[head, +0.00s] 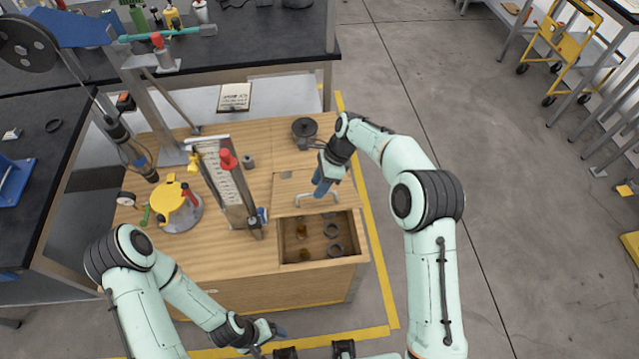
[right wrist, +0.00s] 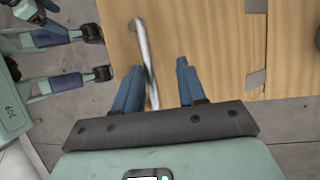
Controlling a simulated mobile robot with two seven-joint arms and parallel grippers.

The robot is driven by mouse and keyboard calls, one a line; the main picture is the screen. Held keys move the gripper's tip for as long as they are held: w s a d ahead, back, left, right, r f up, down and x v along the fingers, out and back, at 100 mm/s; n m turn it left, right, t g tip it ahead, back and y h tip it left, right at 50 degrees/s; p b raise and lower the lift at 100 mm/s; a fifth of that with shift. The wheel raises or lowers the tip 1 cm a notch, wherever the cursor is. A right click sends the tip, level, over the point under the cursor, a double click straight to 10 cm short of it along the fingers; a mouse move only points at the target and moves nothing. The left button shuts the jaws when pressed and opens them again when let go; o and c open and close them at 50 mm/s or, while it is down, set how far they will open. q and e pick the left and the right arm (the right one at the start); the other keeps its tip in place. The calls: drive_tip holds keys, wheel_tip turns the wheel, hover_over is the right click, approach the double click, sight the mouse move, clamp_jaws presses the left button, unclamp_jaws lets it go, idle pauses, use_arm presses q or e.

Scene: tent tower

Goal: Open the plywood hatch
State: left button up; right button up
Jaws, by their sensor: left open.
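The plywood hatch (head: 288,186) is a flat wooden panel lying level with the bench top, just behind an open recess (head: 281,245). A pale bar handle (head: 304,202) stands on the hatch; it also shows in the right wrist view (right wrist: 146,50). My right gripper (head: 321,190) is over the handle, pointing down. In the right wrist view its blue fingers (right wrist: 157,82) are apart, with the handle between them, close to the left finger. Contact is unclear. My left gripper (head: 276,332) is open and empty, low in front of the bench.
The recess holds dark rings (head: 331,230) and brownish pieces. A tilted frame with a red knob (head: 227,159), a yellow round device (head: 176,210) and a metal post stand left of the hatch. A dark round part (head: 304,128) sits behind it.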

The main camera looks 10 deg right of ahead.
sight(339, 200)
use_arm(q)
drive_tip(key=w+r+p, duration=0.2)
drive_tip(key=r, duration=0.1)
drive_tip(key=shift+w, duration=0.15)
use_arm(e)
drive_tip(key=v, duration=1.3)
drive_tip(key=shift+d, duration=0.1)
drive_tip(key=s+f+n, duration=0.1)
drive_tip(key=f, duration=0.3)
drive_tip(key=s+d+f+n, duration=0.1)
drive_tip(key=f, duration=0.4)
drive_tip(key=s+f, duration=0.1)
drive_tip(key=f, duration=0.4)
drive_tip(key=shift+s+d+f+n, duration=0.25)
drive_tip(key=shift+n, duration=0.15)
drive_tip(key=s+f+n, duration=0.7)
drive_tip(key=s+f, duration=1)
drive_tip(key=s, duration=0.1)
drive_tip(key=s+a+n, duration=0.1)
drive_tip(key=s+n, duration=0.3)
drive_tip(key=s, duration=0.8)
drive_tip(key=shift+s+a+f+t+h, duration=0.2)
drive_tip(key=shift+s+f+t+h, duration=0.1)
drive_tip(key=shift+s+f, duration=0.15)
